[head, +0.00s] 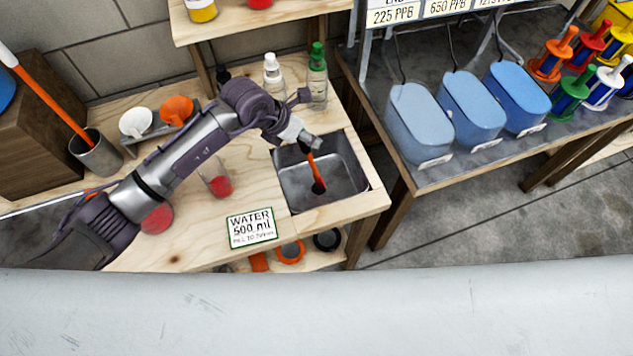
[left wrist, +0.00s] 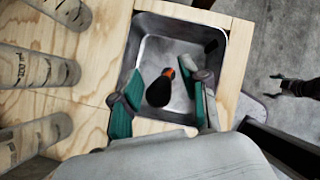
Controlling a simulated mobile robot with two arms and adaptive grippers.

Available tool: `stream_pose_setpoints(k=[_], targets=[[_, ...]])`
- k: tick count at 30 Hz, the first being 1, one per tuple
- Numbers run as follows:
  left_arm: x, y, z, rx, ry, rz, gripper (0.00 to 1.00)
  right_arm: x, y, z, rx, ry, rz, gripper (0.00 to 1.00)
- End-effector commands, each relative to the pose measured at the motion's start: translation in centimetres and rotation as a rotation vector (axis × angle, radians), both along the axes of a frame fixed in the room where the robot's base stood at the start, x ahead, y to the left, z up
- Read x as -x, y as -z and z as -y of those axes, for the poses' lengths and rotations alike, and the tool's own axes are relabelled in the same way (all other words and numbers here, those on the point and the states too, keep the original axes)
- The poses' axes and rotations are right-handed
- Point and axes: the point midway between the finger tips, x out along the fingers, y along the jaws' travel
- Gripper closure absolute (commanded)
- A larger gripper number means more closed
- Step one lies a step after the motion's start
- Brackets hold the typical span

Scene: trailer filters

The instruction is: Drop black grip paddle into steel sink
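The steel sink (head: 340,178) is set into the right end of the wooden counter. It also shows in the left wrist view (left wrist: 148,45). The paddle, with an orange shaft (head: 313,168) and a dark lower end, is over or in the sink, steeply tilted. In the left wrist view its black part (left wrist: 158,92) lies in line between my fingers, with orange beyond it. My left gripper (head: 309,141) is above the sink. Its teal-padded fingers (left wrist: 165,108) are spread wide, with clear gaps on both sides of the paddle. I cannot tell whether the paddle touches the sink floor.
Two bottles, one clear (head: 272,75) and one green-capped (head: 317,75), stand behind the sink. A beaker with red contents (head: 216,180) and a water sign (head: 251,227) are left of it. Blue tubs (head: 418,122) stand on the right table. Clear cylinders (left wrist: 38,68) show in the wrist view.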

Motion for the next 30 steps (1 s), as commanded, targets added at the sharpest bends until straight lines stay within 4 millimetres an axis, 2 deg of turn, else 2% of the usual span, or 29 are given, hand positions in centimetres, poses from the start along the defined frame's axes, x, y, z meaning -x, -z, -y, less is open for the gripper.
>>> stream_pose_setpoints(k=[12,17,24,30], targets=[[0.1,-0.6,-0.4,-0.002,0.000,0.002,0.48,-0.4,0.0,0.0,-0.001,0.001,0.005,0.19],[0.8,-2.9,-1.6,-0.001,0.001,0.005,0.48,-0.3,0.0,-0.1,-0.002,0.001,0.004,0.19],[2.3,-7.3,-3.9,-0.001,-0.001,0.004,0.48,-0.2,0.0,-0.1,-0.002,0.001,0.003,0.19],[3.1,-9.6,-5.1,0.000,-0.001,0.001,0.48,-0.2,0.0,-0.2,-0.002,0.001,0.003,0.19]])
